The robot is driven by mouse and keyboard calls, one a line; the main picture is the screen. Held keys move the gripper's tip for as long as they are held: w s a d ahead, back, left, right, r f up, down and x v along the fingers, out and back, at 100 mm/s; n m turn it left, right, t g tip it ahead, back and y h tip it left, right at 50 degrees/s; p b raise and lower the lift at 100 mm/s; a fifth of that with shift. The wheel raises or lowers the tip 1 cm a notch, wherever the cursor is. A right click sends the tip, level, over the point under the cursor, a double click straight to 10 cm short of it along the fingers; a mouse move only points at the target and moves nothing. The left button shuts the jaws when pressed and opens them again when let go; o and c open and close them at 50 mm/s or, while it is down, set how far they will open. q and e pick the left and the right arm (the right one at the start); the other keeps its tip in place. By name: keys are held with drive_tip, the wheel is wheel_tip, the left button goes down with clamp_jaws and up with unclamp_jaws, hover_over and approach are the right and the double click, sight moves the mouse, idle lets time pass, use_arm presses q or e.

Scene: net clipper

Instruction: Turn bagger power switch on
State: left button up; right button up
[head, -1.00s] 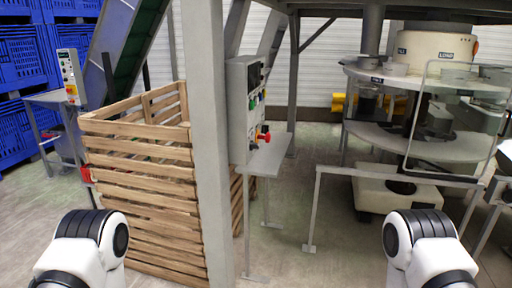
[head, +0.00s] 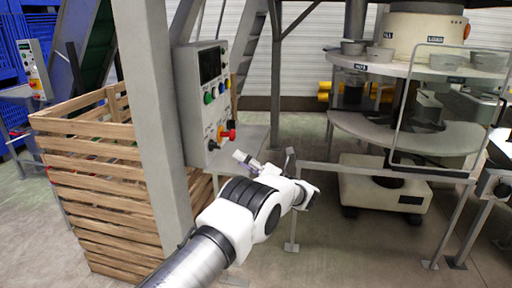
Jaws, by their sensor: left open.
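A grey control panel (head: 190,120) is mounted on the grey post, with a dark screen, green and blue buttons, a black knob (head: 212,145) low on its face and a red rotary switch (head: 229,134) on yellow at its lower right side. Labels are too small to read, so I cannot tell which control is the power switch. My left gripper (head: 264,158) is open and empty, just right of and below the panel, apart from the controls. My right gripper is not in view.
A grey post (head: 155,110) stands left of the panel, beside a slatted wooden crate (head: 85,180). A small shelf (head: 240,146) juts out below the panel. A round weighing machine (head: 400,125) and metal rails (head: 375,170) stand at the right. Another small panel (head: 33,68) is at the far left.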

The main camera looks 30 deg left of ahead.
sight(219, 146)
use_arm(q)
drive_tip(key=p+x, duration=0.2)
drive_tip(key=x, duration=0.5)
drive_tip(key=shift+s+a+r, duration=0.1)
drive_tip(key=shift+a+r, duration=0.1)
drive_tip(key=shift+a, duration=0.25)
drive_tip(key=c, duration=1.1)
